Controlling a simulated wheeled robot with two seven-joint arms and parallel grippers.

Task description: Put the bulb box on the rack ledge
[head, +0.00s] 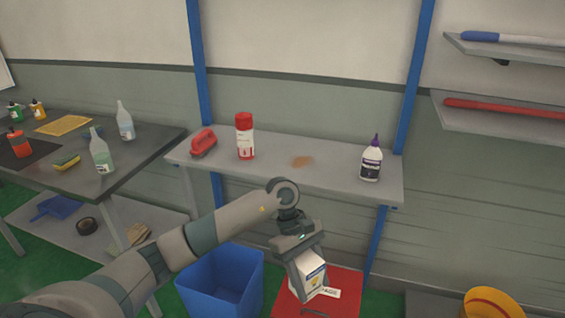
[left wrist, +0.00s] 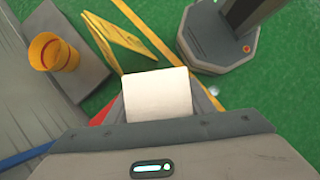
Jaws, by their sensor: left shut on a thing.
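The bulb box (head: 309,272), a small white carton with a blue and yellow label, is in my left gripper (head: 304,268). In the head view it is held in front of and below the rack ledge, above a red surface. Its plain pale end shows in the left wrist view (left wrist: 158,94). My left gripper is shut on it. The rack ledge (head: 270,177) is a grey shelf between blue posts. My right gripper is not in view.
A blue bin (head: 221,280) and red surface (head: 340,298) are below.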

